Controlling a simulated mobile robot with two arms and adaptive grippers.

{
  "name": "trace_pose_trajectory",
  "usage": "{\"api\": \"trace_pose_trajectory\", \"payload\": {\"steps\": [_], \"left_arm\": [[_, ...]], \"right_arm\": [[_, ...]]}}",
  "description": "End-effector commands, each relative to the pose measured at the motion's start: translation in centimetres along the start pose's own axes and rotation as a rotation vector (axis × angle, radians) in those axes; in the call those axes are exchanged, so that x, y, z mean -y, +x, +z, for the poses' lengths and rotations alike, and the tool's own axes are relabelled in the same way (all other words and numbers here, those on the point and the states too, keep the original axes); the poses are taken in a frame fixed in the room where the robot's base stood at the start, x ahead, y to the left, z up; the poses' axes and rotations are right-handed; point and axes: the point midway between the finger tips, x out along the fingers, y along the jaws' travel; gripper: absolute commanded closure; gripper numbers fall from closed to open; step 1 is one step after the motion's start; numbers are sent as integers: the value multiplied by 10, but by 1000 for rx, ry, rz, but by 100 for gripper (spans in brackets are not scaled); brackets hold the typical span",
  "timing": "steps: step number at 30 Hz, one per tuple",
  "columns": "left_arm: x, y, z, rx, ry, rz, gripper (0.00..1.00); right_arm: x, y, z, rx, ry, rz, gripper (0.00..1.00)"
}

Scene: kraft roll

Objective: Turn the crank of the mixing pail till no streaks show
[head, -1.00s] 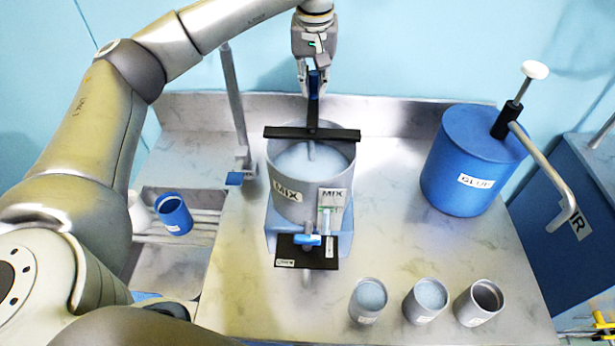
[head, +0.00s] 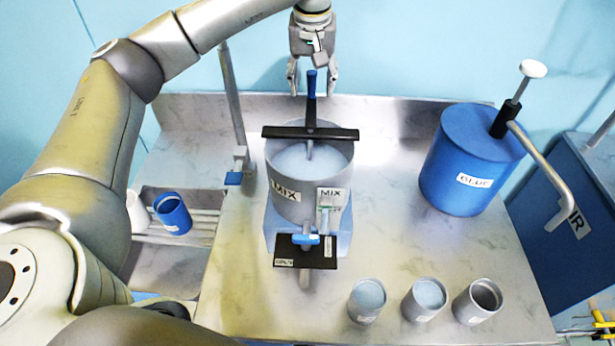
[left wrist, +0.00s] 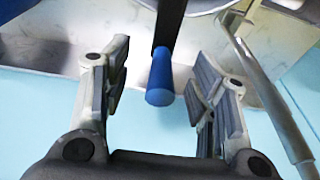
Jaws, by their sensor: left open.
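The grey mixing pail (head: 296,207), labelled MIX, stands on a blue base on the metal counter. A black bar (head: 340,135) crosses its top, and pale blue-grey contents show inside; I cannot make out streaks. The crank's blue handle (head: 311,84) stands up at the far side of the pail. My left gripper (head: 313,92) is open at the handle, just behind and above it. In the left wrist view the blue handle (left wrist: 160,85) lies between the open fingers (left wrist: 158,95), with a gap on both sides. My right gripper is not seen.
A blue GLUE drum (head: 468,165) with a pump and bent spout stands at right. Several grey cups (head: 425,299) line the front right. A tap with a blue handle (head: 305,239) sits at the pail's front. A sink (head: 175,262) with a blue cup (head: 172,213) is at left.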

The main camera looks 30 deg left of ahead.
Motion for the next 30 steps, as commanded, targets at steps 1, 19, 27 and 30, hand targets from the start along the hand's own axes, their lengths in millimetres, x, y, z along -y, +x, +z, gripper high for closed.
{"api": "trace_pose_trajectory", "payload": {"steps": [1, 19, 27, 30], "left_arm": [[0, 0, 0, 0, 0, 0, 46], [0, -48, -10, 0, 0, 0, 46], [0, -74, -15, 1, 1, 0, 46], [0, -84, -17, 0, 1, 0, 46]], "right_arm": [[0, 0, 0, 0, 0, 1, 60], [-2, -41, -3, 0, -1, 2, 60], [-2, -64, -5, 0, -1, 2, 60], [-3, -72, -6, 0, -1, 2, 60]]}}
